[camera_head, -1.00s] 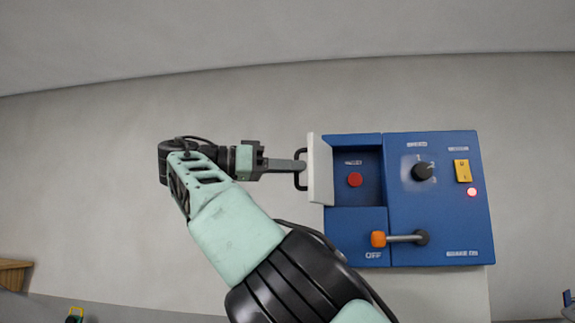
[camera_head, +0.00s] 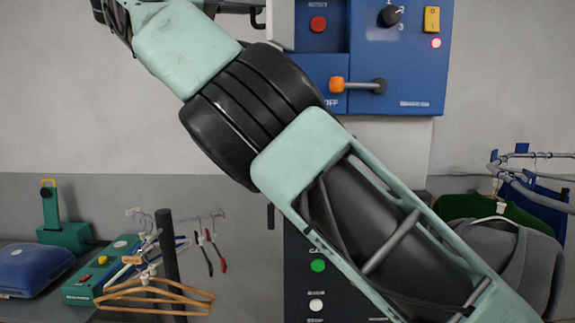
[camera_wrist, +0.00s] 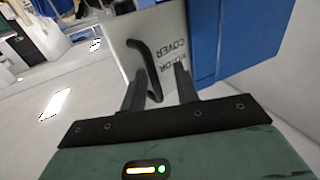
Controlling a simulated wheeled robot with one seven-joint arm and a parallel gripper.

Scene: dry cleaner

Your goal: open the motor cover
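The white motor cover (camera_head: 280,25) stands swung out at the left side of the blue control box (camera_head: 398,70), at a steep angle to its front. The recess with the red button (camera_head: 318,24) is uncovered. In the wrist view the cover (camera_wrist: 172,35) shows its lettering upside down and a black bar handle (camera_wrist: 147,68). My gripper (camera_wrist: 160,82) has its two fingers apart at the handle, with the lower part of the bar between them and a visible gap. In the head view the gripper is mostly cut off at the top edge.
An orange-tipped lever (camera_head: 337,85) and a black knob (camera_head: 390,15) stick out of the box. A shelf with wooden hangers (camera_head: 155,300) is at lower left. Garments on a rail (camera_head: 510,235) are at right. The wall left of the box is bare.

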